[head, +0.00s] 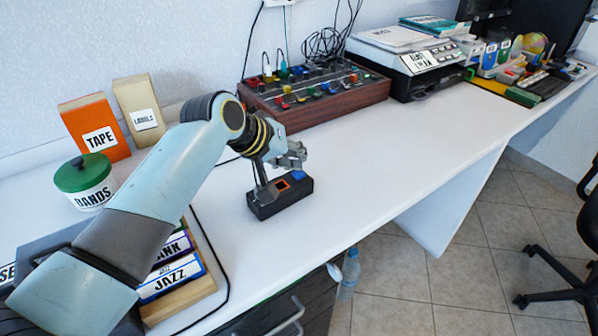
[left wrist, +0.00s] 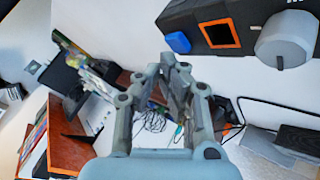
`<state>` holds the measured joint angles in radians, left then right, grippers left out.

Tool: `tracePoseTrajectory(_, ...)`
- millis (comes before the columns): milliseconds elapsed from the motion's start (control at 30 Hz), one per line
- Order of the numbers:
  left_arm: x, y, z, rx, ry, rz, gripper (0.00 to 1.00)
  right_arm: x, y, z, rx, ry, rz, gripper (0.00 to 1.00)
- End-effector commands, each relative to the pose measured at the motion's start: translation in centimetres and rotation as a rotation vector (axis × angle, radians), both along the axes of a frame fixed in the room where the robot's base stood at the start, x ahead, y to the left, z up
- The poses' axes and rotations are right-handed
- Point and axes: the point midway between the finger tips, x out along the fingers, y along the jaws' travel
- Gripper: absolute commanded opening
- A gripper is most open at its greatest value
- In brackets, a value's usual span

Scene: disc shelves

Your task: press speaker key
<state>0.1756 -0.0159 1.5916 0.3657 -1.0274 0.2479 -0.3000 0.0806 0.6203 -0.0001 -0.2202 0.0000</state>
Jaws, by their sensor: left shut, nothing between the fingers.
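A small black box (head: 268,208) stands on the white desk near its front edge. It has a blue key (head: 298,177) and an orange-framed dark square (head: 282,186) on top. In the left wrist view the box lies at the top edge, with the blue key (left wrist: 178,42), the orange-framed square (left wrist: 219,33) and a grey knob (left wrist: 285,40). No label on the key is readable. My left gripper (head: 293,154) is shut and empty, just above and behind the box in the head view. Its fingers (left wrist: 176,72) show below the blue key in the wrist view, apart from it. My right gripper is out of view.
A wooden-sided mixer (head: 318,112) with cables stands behind. A printer (head: 412,66) is to its right. A bands tin (head: 84,180), a tape box (head: 97,128) and a labels box (head: 138,108) stand left. The desk right of the black box is clear.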

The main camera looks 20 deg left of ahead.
Motion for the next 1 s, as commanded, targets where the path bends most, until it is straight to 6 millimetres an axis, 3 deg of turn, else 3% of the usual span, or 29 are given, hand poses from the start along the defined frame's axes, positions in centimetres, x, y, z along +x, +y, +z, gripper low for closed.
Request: tracePoseTrajectory(1000,-0.02,0.01,-1.08,0.000,0.002,0.001,0.00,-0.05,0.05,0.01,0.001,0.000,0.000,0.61)
